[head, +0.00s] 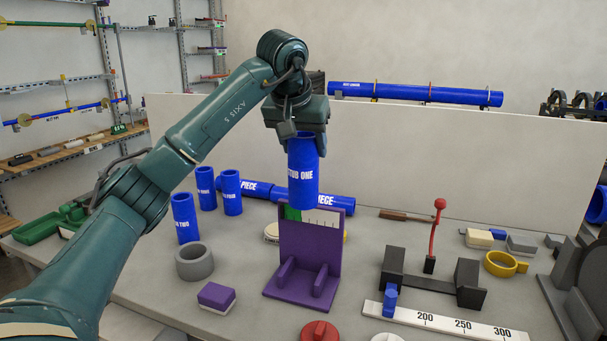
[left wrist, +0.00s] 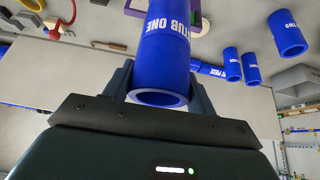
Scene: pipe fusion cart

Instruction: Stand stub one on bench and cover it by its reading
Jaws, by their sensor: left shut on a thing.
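My left gripper (head: 303,128) is shut on the upper end of stub one (head: 304,180), a blue tube with white lettering. It holds the stub upright in the air, in front of the upper part of a purple stand (head: 308,240) in the head view. Stub one also shows between the fingers in the left wrist view (left wrist: 165,60). A green and white scale (head: 320,217) shows partly behind the stub's lower end. A red cap-like disc (head: 320,332) and a white one (head: 387,338) are cut off at the bench's front edge. My right gripper is not in view.
Several blue stubs (head: 185,218) stand left on the bench (head: 235,260), with blue pipes lying behind. A grey ring (head: 194,262) and a purple block (head: 216,297) are left of the stand. A black fixture with red lever (head: 432,265) and ruler (head: 445,322) are right.

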